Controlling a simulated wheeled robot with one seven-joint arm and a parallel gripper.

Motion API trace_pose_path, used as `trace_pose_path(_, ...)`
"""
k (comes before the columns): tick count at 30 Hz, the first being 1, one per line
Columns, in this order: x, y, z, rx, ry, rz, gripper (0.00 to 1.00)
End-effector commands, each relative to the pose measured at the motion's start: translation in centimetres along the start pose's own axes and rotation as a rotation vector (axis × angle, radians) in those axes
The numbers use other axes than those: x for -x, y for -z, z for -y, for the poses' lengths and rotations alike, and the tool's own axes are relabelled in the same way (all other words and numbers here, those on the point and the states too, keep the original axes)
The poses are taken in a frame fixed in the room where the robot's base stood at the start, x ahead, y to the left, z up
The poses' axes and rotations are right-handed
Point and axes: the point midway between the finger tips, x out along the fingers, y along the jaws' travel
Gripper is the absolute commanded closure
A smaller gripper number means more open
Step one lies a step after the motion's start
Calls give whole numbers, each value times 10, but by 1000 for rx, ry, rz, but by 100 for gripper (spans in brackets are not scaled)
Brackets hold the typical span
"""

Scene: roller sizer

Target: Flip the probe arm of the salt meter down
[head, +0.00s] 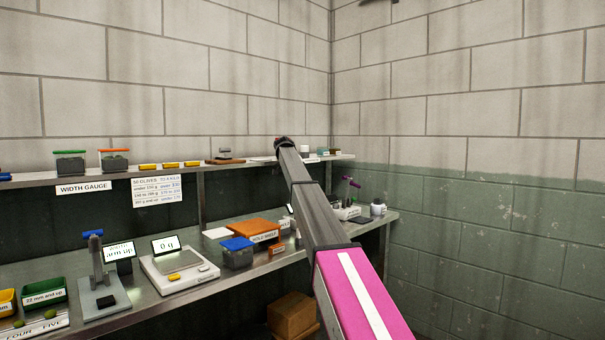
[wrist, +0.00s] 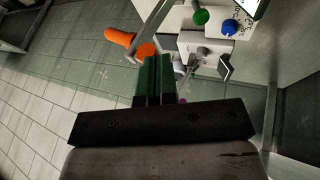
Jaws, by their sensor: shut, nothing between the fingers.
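In the head view, a small pale device (head: 347,213) stands at the right end of the lower bench. A thin post with a magenta handle (head: 351,182) rises above it at a tilt. I cannot read a label that confirms it as the salt meter. In the wrist view, a white box-shaped device (wrist: 202,42) lies just beyond my gripper (wrist: 159,62), with a grey bar (wrist: 154,28) and orange parts (wrist: 121,37) beside it. My gripper is shut and empty. It hides part of the scene behind it, and contact is unclear. In the head view my arm hides the gripper.
The lower bench (head: 130,315) also carries a blue-handled gauge (head: 95,260), a scale (head: 180,268), a blue-lidded tub (head: 238,253) and an orange box (head: 255,229). A shelf (head: 130,177) runs above. A green and white wall (head: 480,220) closes the right side. Green and blue knobs (wrist: 229,26) show in the wrist view.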

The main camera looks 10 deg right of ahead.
Motion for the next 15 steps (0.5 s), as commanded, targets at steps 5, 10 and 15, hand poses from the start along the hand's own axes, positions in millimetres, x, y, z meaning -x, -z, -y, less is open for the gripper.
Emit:
trace_pose_path(5, -1, -1, 1, 0, 1, 0, 100)
trace_pose_path(10, -1, -1, 0, -1, 2, 0, 100)
trace_pose_path(15, -2, -1, -5, -15, 42, 5, 100)
